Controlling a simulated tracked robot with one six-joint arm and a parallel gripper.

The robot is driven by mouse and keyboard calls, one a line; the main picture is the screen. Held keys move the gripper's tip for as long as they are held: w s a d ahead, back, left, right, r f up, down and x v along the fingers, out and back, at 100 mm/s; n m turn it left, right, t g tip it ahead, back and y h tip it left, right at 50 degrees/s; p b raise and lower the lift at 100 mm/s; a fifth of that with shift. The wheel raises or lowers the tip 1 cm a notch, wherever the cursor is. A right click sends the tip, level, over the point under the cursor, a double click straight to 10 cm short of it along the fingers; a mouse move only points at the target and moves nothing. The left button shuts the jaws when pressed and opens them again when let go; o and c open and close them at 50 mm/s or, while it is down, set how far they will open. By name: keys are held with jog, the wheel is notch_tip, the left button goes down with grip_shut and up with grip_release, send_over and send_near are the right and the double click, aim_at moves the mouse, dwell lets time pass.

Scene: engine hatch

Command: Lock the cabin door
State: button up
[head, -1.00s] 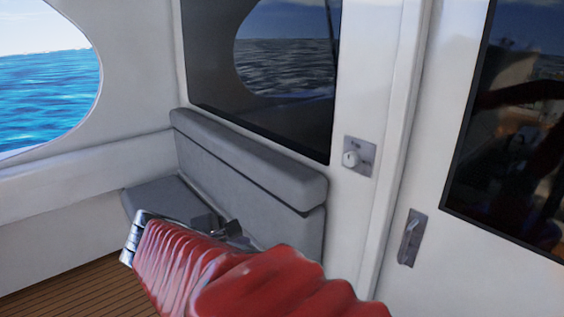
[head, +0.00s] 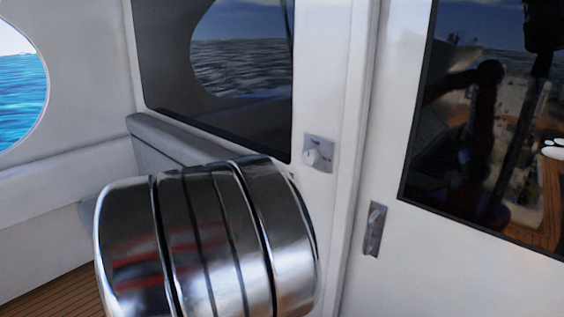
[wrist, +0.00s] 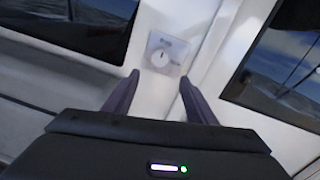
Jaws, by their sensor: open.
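The lock, a small metal plate with a round white knob (head: 319,154), sits on the white door post in the head view. It also shows in the wrist view (wrist: 160,59), ahead of and between my two fingers. My gripper (wrist: 158,88) is open and empty, with dark fingers apart on either side below the plate; it does not appear to touch it. The white cabin door (head: 385,270) stands to the right, with a recessed metal handle (head: 375,229) and a dark window (head: 480,130). In the head view my shiny metal arm link fills the lower middle and my fingers are hidden.
A grey padded seat back (head: 165,140) is left of the lock, partly behind my arm. A dark window (head: 240,80) is set in the wall above it. A round opening (head: 20,90) shows the sea at far left. Planked floor (head: 55,295) is at lower left.

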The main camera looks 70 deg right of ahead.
aim_at(308, 158)
jog(key=x, duration=1.3)
jog(key=shift+s+d, duration=0.15)
jog(key=shift+d, duration=0.25)
